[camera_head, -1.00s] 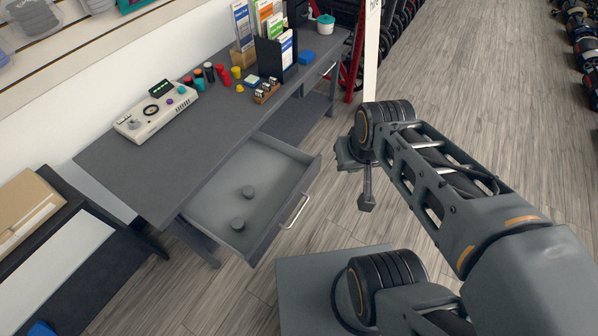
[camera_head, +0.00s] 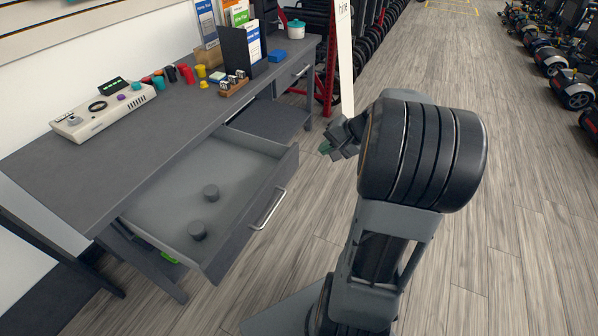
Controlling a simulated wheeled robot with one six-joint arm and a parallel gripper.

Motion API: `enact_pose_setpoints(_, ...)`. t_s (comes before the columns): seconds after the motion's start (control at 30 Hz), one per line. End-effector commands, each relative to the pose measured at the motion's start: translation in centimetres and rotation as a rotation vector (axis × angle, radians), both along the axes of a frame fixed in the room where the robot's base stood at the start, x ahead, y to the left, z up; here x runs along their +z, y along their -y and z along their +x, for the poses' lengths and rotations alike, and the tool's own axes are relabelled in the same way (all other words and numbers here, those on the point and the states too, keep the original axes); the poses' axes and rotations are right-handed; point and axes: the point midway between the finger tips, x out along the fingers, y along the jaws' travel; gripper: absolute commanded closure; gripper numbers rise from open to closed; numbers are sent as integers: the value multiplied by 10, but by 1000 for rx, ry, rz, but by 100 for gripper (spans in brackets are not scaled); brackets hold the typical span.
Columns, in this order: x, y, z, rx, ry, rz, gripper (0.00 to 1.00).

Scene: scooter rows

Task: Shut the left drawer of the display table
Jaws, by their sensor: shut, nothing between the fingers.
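The display table (camera_head: 60,165) is dark grey and stands at the left. A silvery bar handle (camera_head: 268,208) is on the drawer's front panel (camera_head: 240,222). My gripper (camera_head: 328,150) is to the right of the drawer and apart from it, beyond the handle as seen here. It is shut and empty, small in view and partly hidden behind my own wrist.
On the tabletop are a white control box (camera_head: 103,112), coloured cups (camera_head: 187,74), a brochure stand (camera_head: 240,48) and a lidded pot (camera_head: 296,28). A white sign post (camera_head: 346,60) stands behind my gripper. Scooters (camera_head: 570,85) line the far right; the wooden floor between is clear.

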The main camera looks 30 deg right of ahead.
Motion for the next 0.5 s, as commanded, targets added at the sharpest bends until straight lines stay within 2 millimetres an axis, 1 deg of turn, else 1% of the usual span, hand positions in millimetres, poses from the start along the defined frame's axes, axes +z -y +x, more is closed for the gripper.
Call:
enact_pose_setpoints(0.03, -16, 11, 1, -29, 13, 19, 100)
enact_pose_setpoints(0.1, -22, 22, 3, -56, 30, 38, 100)
enact_pose_setpoints(0.2, -29, 29, 6, -79, 45, 54, 100)
enact_pose_setpoints(0.33, -40, 25, 15, -84, 51, 59, 100)
enact_pose_setpoints(0.5, -61, 11, 33, -82, 49, 60, 100)
